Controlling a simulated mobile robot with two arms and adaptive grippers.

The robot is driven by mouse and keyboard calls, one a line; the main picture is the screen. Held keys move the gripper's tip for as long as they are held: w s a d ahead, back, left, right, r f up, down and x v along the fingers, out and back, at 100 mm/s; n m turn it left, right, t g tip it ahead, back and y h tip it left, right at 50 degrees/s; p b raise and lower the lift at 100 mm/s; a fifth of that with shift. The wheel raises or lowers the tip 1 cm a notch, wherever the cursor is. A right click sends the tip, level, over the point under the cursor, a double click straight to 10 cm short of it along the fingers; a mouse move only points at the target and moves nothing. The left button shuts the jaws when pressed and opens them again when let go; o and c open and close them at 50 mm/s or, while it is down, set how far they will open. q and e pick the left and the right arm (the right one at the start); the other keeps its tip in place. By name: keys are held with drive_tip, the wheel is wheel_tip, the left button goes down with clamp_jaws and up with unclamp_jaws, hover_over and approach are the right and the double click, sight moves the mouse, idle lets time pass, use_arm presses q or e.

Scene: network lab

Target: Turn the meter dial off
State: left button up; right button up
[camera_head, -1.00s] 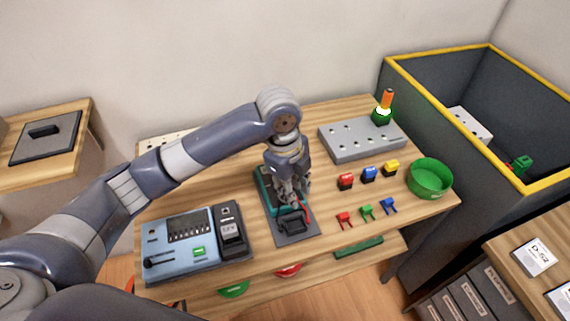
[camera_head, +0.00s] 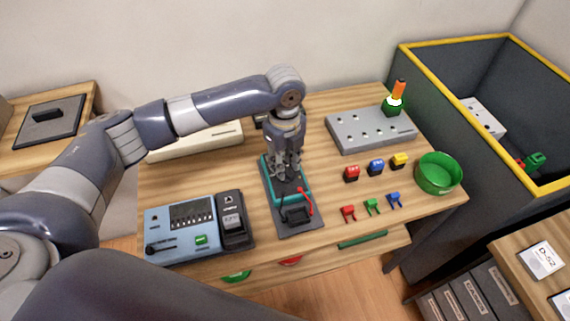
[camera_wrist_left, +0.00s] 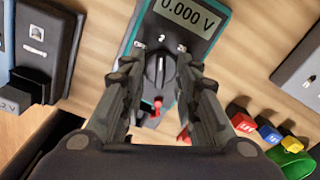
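The meter (camera_head: 306,189) is a teal-edged grey device lying on the wooden bench, partly hidden under my left gripper (camera_head: 286,172) in the head view. In the left wrist view its screen (camera_wrist_left: 190,12) reads 0.000 V. Its round black dial (camera_wrist_left: 159,68) has the pointer ridge roughly in line with the meter's length. My left gripper (camera_wrist_left: 160,72) is open, with one finger on each side of the dial in that view. I cannot tell whether the fingers touch it. Red and black plugs sit below the dial. My right gripper is not in view.
A blue device (camera_head: 182,230) stands left of the meter. Red, blue and yellow blocks (camera_head: 376,167), small clips (camera_head: 372,206) and a green bowl (camera_head: 438,174) lie to the right. A grey panel (camera_head: 350,131) is behind them. Bare wood separates the meter from the blocks.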

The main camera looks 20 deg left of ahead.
use_arm(q)
drive_tip(key=shift+f, duration=0.8)
clamp_jaws()
drive_tip(key=shift+r+n+p, duration=0.2)
drive_tip(key=shift+n+p, duration=0.1)
drive_tip(key=shift+p, duration=0.4)
drive_tip(key=n+p, duration=0.3)
drive_tip(key=p, duration=0.1)
drive_tip(key=n+p, duration=0.2)
drive_tip(key=p, duration=0.2)
drive_tip(key=shift+s+n+p, duration=0.2)
drive_tip(key=shift+n+p, duration=0.1)
drive_tip(key=shift+n, duration=0.1)
drive_tip(key=shift+f+n+p, duration=0.1)
drive_tip(key=shift+n+p, duration=1.1)
drive_tip(key=shift+n, duration=0.1)
